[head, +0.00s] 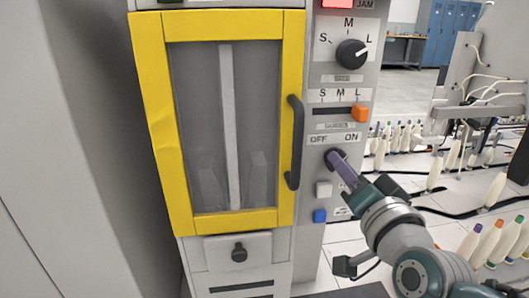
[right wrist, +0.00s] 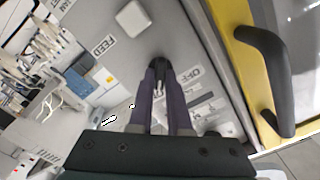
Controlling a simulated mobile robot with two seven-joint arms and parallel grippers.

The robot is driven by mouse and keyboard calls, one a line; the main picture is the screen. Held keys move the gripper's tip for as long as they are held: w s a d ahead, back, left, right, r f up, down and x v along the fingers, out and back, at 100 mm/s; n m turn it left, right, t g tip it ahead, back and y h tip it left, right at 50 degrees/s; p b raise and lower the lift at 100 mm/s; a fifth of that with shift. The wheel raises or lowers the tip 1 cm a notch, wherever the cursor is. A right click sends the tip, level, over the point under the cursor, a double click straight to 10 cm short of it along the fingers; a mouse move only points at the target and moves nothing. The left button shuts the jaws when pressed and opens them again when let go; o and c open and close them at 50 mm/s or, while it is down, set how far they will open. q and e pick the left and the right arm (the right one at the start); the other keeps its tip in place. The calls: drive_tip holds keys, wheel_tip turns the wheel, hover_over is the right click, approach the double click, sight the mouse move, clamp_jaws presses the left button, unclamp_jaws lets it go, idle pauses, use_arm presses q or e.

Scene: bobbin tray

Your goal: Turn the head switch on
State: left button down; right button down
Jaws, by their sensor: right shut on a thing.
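The head switch is a small black rotary knob (head: 332,157) on the grey control panel, just below the OFF and ON labels. My right gripper (head: 338,163) reaches it from the lower right, and its purple-grey fingers are shut on the knob. In the right wrist view the two fingers (right wrist: 160,78) close around the black knob (right wrist: 160,63), beside the OFF label. The fingers hide much of the knob, so I cannot tell which label it points to. My left gripper is not in view.
Above the switch are an orange slider (head: 360,113) and a black size dial (head: 352,53) turned towards L. Below are a white button (head: 323,190) and a blue button (head: 319,216). A yellow-framed door (head: 152,120) with a black handle (head: 296,145) stands close left.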

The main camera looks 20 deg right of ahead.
idle(0.3)
drive_tip(key=c, duration=0.9)
unclamp_jaws()
drive_tip(key=shift+o, duration=0.2)
drive_tip(key=shift+s, duration=0.15)
drive_tip(key=p+v, duration=0.2)
drive_tip(key=v, duration=0.7)
drive_tip(key=shift+s+a, duration=0.15)
drive_tip(key=shift+s, duration=0.15)
